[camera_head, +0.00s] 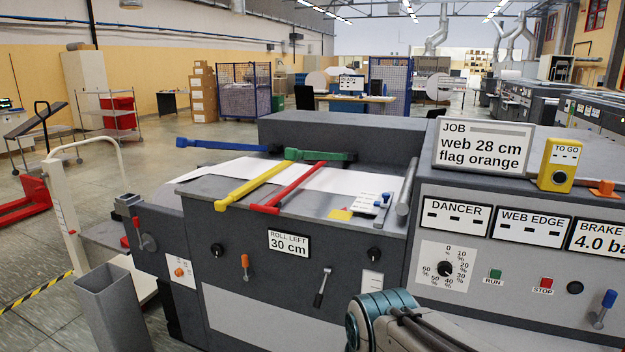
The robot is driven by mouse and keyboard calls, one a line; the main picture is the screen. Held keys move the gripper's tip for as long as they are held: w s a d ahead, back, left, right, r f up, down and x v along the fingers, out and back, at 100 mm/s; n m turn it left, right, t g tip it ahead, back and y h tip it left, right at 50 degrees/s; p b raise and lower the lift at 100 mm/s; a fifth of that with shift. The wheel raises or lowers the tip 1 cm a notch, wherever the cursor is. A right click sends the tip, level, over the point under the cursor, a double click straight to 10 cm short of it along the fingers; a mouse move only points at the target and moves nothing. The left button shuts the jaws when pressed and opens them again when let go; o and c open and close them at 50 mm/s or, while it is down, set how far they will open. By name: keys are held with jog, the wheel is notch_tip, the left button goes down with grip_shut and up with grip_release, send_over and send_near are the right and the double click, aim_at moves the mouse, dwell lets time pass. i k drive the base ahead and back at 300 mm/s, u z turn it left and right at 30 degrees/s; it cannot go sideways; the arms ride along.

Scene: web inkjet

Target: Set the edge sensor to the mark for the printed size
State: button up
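The job card (483,147) stands on the right console and reads "web 28 cm, flag orange". A small blue-topped piece (384,199) stands beside a small white printed plate (367,203) at the right end of the white web (330,182). It may be the edge sensor; the marks are too small to read. The "WEB EDGE" display (530,227) shows dashes. Part of my arm, teal and grey, rises at the bottom centre in front of the machine. My gripper's fingers are not in view.
Yellow (250,187), red (290,190), blue (222,145) and green (318,155) bars lie at the web. The "ROLL LEFT" plate (289,243) reads 30 cm. A yellow "TO GO" box (558,165) tops the console.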

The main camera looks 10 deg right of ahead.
aim_at(385, 195)
jog(key=z, duration=0.05)
jog(key=k, duration=0.2)
jog(key=z, duration=0.65)
jog(key=i, duration=1.1)
jog(key=u, duration=0.15)
